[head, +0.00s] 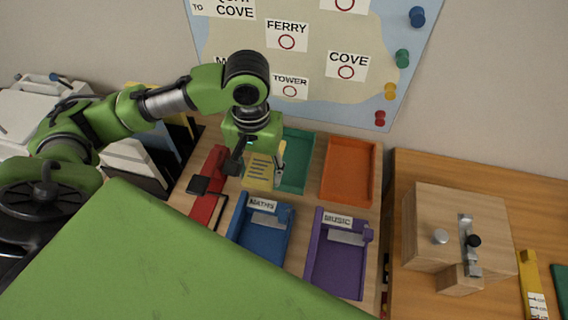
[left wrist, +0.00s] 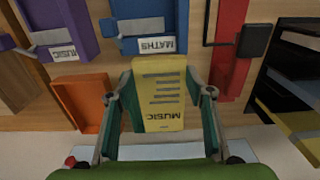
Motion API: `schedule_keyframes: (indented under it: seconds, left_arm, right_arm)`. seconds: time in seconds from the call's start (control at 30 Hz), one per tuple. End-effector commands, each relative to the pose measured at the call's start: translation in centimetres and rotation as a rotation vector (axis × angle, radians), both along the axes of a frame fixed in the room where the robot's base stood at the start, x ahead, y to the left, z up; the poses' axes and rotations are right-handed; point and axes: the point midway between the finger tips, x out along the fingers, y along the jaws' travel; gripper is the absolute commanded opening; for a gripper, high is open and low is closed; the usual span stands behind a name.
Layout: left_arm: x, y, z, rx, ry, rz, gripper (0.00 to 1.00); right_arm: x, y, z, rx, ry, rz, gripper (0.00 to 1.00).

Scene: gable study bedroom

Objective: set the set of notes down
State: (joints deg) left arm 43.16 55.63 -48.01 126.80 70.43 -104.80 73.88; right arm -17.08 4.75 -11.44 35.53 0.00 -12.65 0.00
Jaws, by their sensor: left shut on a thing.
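The set of notes (head: 259,172) is a yellow block with dark lines, held above the trays. In the left wrist view the notes (left wrist: 164,95) show the word MUSIC, upside down. My left gripper (head: 257,163) is shut on them, one finger at each side. The purple tray (head: 312,275) labelled MUSIC is in front and to the right of the notes. The blue tray (head: 235,228) labelled MATHS is just in front of them. It also shows in the left wrist view (left wrist: 130,10), with the purple tray (left wrist: 77,20) beside it. My right gripper is not in view.
A teal tray (head: 300,152) is behind the notes and an orange tray (head: 350,168) to its right. A wooden box with a latch (head: 425,212) stands on the right. A map board (head: 330,85) is on the wall behind.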

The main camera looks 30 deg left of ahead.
Motion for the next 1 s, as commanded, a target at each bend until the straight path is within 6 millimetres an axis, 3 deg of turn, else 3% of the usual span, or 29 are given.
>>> schedule_keyframes:
  seconds: [0.2, 0.43, 0.77, 1.0]
  left_arm:
    - [5.2, -0.1, -2.1, -0.001, 0.0, 0.001, 0.21]
    - [8.9, -0.1, -6.1, 0.001, 0.001, 0.001, 0.21]
    - [11.1, -0.1, -8.8, 0.0, -0.001, -0.001, 0.21]
    - [10.9, 0.0, -11.5, 0.001, -0.001, -0.002, 0.21]
  right_arm:
    - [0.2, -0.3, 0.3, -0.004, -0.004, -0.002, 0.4]
    - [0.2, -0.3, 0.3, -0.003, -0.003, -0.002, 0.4]
    - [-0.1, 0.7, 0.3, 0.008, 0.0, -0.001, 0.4]
    - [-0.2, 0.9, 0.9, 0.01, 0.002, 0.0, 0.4]
